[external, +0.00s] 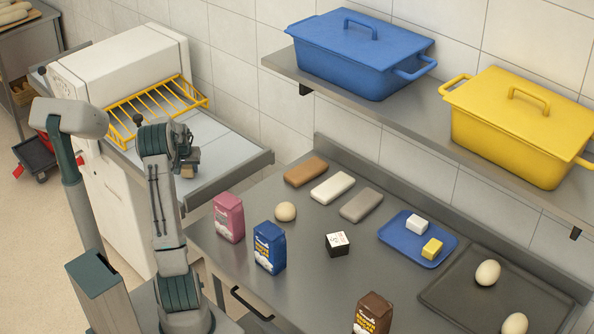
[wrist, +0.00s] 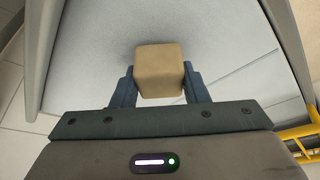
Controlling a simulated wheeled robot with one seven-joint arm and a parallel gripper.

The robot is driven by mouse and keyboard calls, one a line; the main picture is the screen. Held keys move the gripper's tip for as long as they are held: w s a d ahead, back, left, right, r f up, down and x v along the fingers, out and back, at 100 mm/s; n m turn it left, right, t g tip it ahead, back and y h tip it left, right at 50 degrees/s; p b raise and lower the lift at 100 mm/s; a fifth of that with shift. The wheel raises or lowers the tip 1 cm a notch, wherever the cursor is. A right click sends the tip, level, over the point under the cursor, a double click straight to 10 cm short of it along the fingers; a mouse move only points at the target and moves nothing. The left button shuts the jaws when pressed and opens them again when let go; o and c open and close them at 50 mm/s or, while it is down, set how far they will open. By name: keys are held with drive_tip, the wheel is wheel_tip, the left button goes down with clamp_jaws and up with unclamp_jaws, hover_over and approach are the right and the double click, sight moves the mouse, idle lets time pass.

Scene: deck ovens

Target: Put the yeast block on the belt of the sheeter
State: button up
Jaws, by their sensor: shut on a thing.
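The yeast block is a small tan cube; in the wrist view the yeast block (wrist: 160,70) sits between the two fingers of my gripper (wrist: 158,85), which is shut on it. In the external view my gripper (external: 188,165) is over the light belt (external: 225,150) of the sheeter (external: 125,85), and the block is mostly hidden by the arm. The wrist view shows the pale belt (wrist: 225,50) behind the block. I cannot tell whether the block touches the belt.
A yellow guard (external: 155,98) stands over the belt beside the sheeter's white body. The steel table (external: 300,255) to the right holds several packets, a dough ball (external: 286,211), a blue tray (external: 400,255) and a dark tray (external: 450,290). Blue and yellow bins sit on the shelf (external: 400,105).

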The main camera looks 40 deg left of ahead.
drive_tip(key=shift+f, duration=0.4)
drive_tip(key=shift+f, duration=0.15)
drive_tip(key=o, duration=1)
drive_tip(key=shift+d+r, duration=0.1)
drive_tip(key=shift+r, duration=0.35)
drive_tip(key=b+v, duration=0.1)
drive_tip(key=v, duration=1)
drive_tip(key=shift+s+d+r, duration=0.1)
drive_tip(key=shift+s+r, duration=0.05)
